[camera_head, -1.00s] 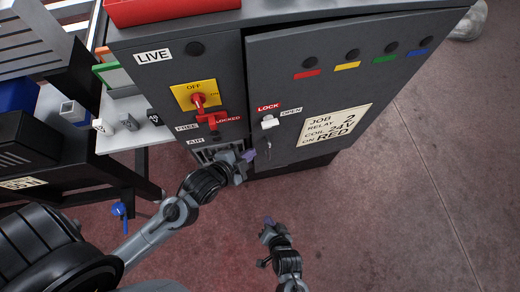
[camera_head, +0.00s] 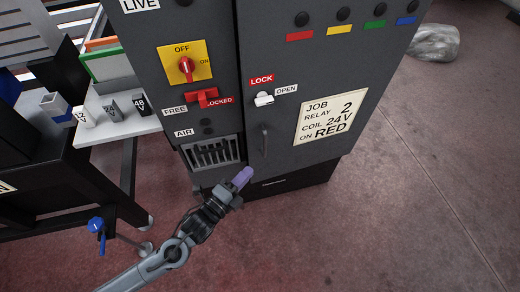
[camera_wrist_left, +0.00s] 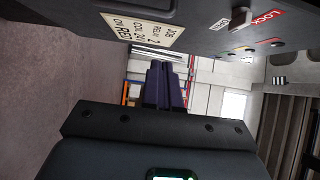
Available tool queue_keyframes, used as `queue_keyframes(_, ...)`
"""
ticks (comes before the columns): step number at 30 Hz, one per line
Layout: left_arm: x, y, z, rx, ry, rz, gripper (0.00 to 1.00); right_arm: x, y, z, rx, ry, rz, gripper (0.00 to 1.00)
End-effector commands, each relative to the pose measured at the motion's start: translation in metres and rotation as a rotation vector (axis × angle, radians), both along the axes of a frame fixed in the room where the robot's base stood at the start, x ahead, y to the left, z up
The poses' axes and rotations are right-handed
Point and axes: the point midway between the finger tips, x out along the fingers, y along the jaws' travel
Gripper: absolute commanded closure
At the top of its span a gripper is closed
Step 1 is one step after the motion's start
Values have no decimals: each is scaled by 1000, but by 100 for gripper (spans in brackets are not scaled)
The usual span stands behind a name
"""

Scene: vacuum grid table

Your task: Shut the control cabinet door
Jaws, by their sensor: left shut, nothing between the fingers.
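The grey control cabinet (camera_head: 218,125) stands in the middle of the head view. Its door (camera_head: 285,160) is the right-hand front panel, with a slim dark handle (camera_head: 265,140) near its left edge. The door sits close to the frame along a dark seam; I cannot tell if it is fully flush. A white latch knob (camera_head: 263,98) sits between the LOCK and OPEN labels. My left gripper (camera_head: 242,178) is shut and empty, purple fingertips just below the door's lower left corner in the picture. Its fingers (camera_wrist_left: 165,85) also show in the left wrist view. My right gripper is out of view.
A red rotary switch (camera_head: 186,68) and a red lever (camera_head: 205,98) project from the left panel, above a vent (camera_head: 212,153). A side shelf (camera_head: 112,128) holds small blocks. A blue-handled part (camera_head: 97,226) is at lower left.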

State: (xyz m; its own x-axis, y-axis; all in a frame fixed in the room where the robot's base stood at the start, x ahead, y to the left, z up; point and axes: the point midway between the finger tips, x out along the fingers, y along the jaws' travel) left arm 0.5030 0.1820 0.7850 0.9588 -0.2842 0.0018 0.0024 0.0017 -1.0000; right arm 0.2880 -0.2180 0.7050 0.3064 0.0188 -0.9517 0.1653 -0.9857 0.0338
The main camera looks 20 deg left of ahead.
Motion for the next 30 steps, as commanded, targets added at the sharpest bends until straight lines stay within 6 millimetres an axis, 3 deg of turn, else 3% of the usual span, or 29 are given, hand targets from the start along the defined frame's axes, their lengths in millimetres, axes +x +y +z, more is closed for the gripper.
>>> queue_keyframes(15, 87, -25, -1, -2, -2, 1, 100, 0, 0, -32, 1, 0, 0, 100)
queue_keyframes(22, 109, -9, -1, 1, 1, 2, 100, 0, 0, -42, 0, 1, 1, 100)
queue_keyframes(30, 117, -5, 0, 0, 2, 0, 100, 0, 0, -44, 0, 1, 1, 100)
